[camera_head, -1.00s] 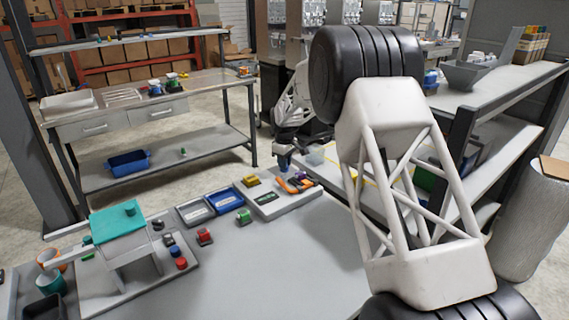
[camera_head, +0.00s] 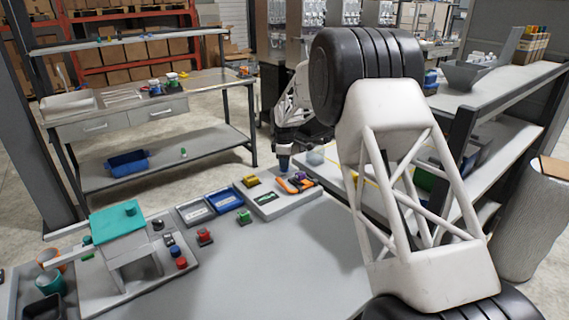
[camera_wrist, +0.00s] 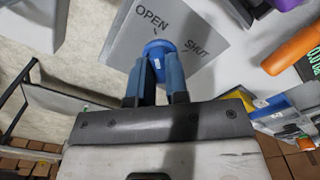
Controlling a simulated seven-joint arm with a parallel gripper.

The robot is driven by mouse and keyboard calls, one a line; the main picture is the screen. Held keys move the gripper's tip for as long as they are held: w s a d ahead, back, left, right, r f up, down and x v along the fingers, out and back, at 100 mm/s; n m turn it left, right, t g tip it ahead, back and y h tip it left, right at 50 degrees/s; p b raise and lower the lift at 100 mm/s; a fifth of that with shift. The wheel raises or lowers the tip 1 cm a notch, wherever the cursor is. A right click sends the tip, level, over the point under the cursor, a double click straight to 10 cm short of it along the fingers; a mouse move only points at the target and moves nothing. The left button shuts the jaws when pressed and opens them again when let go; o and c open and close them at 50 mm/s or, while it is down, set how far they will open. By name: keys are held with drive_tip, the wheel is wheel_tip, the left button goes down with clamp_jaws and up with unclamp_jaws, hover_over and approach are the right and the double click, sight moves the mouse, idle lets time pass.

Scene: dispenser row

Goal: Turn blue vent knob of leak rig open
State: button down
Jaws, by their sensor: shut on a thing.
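A small dark line on the plate lies between the knob and the word OPEN. How far the knob is turned is hard to tell. In the head view my gripper (camera_head: 284,163) points down at the back of the leak rig (camera_head: 283,206), and the knob is hidden there.
The front middle of the table is clear.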

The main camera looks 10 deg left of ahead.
drive_tip(key=c, duration=1.1)
unclamp_jaws()
drive_tip(key=shift+r, duration=0.1)
drive_tip(key=shift+r, duration=3.8)
